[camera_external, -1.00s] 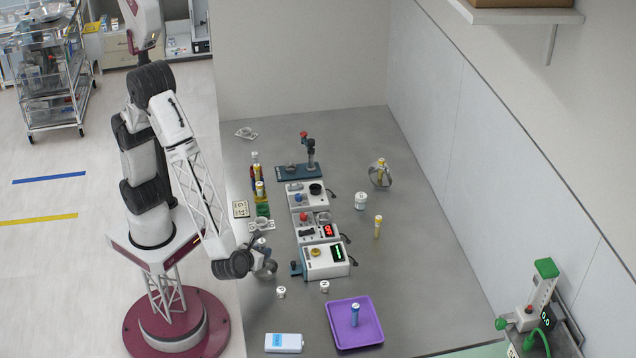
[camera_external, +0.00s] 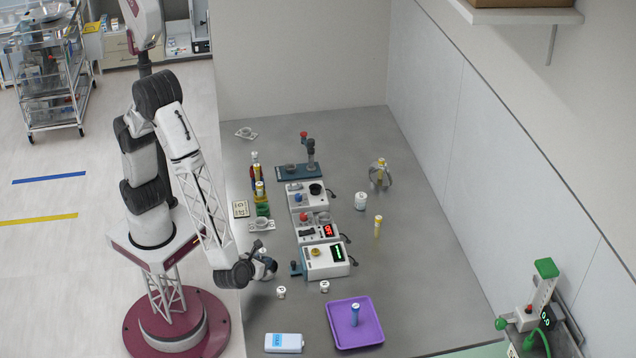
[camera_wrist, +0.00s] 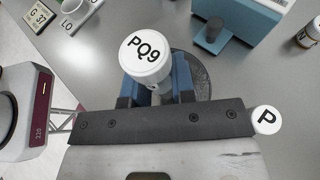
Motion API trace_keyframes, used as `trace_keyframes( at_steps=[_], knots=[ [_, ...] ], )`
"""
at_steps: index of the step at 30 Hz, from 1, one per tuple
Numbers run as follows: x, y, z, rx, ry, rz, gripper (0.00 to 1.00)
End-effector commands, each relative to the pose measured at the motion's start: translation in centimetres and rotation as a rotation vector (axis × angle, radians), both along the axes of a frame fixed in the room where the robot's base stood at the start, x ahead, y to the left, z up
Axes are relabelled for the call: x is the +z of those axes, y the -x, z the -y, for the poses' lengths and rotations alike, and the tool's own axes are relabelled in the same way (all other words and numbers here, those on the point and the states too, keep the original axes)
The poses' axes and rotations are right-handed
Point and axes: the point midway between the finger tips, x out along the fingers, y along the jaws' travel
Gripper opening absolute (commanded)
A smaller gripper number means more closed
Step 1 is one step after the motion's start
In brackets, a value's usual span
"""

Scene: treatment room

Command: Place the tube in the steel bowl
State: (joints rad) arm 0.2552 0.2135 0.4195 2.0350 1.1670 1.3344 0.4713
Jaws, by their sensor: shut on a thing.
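My gripper (camera_external: 260,268) is low over the left edge of the bench, left of the instruments. In the wrist view, my gripper (camera_wrist: 158,92) has its blue fingers shut on a tube with a white cap (camera_wrist: 146,57) marked PQ9. The cap faces the camera, and most of the tube's body is hidden. A round dark grey thing (camera_wrist: 203,73), apparently the steel bowl, lies directly behind the tube and fingers, largely covered by them. I cannot tell whether the tube touches it. In the external view the gripper hides most of that spot.
White-capped containers (camera_external: 281,292) and (camera_external: 325,286) stand close by. A purple tray (camera_external: 373,338) holds a blue tube. Bench instruments (camera_external: 326,262) stand right of the gripper.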

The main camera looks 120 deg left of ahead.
Motion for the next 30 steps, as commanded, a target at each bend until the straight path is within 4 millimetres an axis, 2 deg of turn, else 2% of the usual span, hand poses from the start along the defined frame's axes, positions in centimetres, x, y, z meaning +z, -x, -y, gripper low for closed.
trace_keyframes(
  at_steps=[1, 2, 7, 26, 30],
  knots=[
    [0.01, 0.0, 0.01, 0.0, 0.0, 0.0, 0.02],
    [0.01, 0.0, 0.0, 0.0, 0.0, 0.0, 0.27],
    [0.01, 0.0, 0.0, 0.0, 0.0, 0.0, 0.53],
    [0.05, 0.0, 0.0, 0.0, 0.0, 0.0, 0.54],
    [0.58, -0.02, 0.01, -0.001, 0.001, 0.001, 0.54]
  ],
)
